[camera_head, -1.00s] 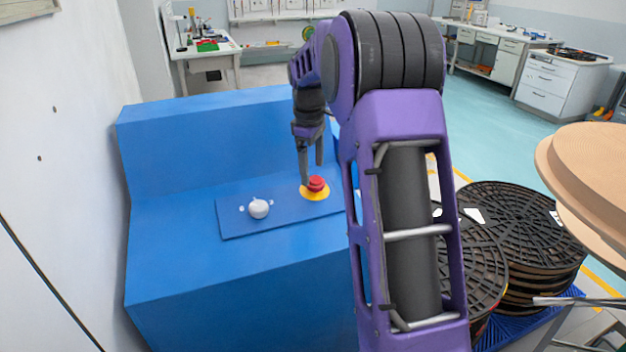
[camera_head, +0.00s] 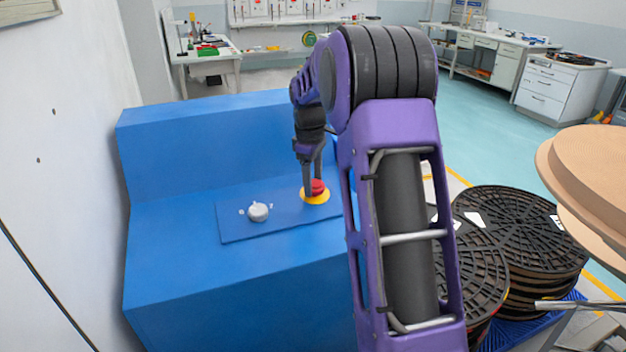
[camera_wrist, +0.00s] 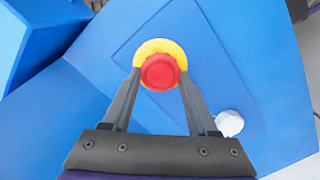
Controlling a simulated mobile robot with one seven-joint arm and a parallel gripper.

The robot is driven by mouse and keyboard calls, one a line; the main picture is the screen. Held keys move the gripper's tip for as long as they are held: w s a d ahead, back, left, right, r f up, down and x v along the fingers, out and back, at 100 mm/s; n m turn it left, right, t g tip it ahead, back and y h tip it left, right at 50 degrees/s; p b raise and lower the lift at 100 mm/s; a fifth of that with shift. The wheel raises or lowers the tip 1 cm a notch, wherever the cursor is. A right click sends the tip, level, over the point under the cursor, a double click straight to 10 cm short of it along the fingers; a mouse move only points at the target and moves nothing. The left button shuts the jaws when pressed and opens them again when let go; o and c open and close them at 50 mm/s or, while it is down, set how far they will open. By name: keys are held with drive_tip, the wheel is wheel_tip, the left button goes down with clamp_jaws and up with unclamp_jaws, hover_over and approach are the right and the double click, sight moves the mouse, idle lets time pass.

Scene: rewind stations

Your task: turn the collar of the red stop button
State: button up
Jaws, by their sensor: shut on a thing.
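The red stop button (camera_head: 317,187) sits on a yellow round base (camera_head: 314,198) on a raised blue panel (camera_head: 238,227) of the blue console. In the wrist view the red button (camera_wrist: 160,72) is near the middle, with the yellow base (camera_wrist: 160,45) around it. My gripper (camera_head: 314,187) points down at the button. In the wrist view its two fingers (camera_wrist: 159,82) lie on either side of the red button, and the jaws are shut on it. The fingertips hide the sides of the button.
A white knob (camera_head: 258,212) stands on the same panel, left of the button; it also shows in the wrist view (camera_wrist: 229,123). The blue console (camera_head: 190,265) rises to a step at the back. Black reels (camera_head: 525,235) are stacked at the right.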

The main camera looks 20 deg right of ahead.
drive_tip(key=shift+c, duration=0.9)
drive_tip(key=shift+r+m+p, duration=0.15)
drive_tip(key=shift+m+p, duration=0.25)
drive_tip(key=shift+p, duration=0.05)
drive_tip(key=shift+m, duration=0.3)
drive_tip(key=m+p, duration=0.2)
drive_tip(key=shift+w+d+m, duration=0.1)
drive_tip(key=shift+m, duration=0.3)
drive_tip(key=shift+m+y+p, duration=0.3)
drive_tip(key=shift+m+p, duration=0.6)
drive_tip(key=shift+m, duration=0.6)
drive_tip(key=shift+d, duration=0.1)
drive_tip(key=o, duration=1.4)
drive_tip(key=shift+c, duration=0.2)
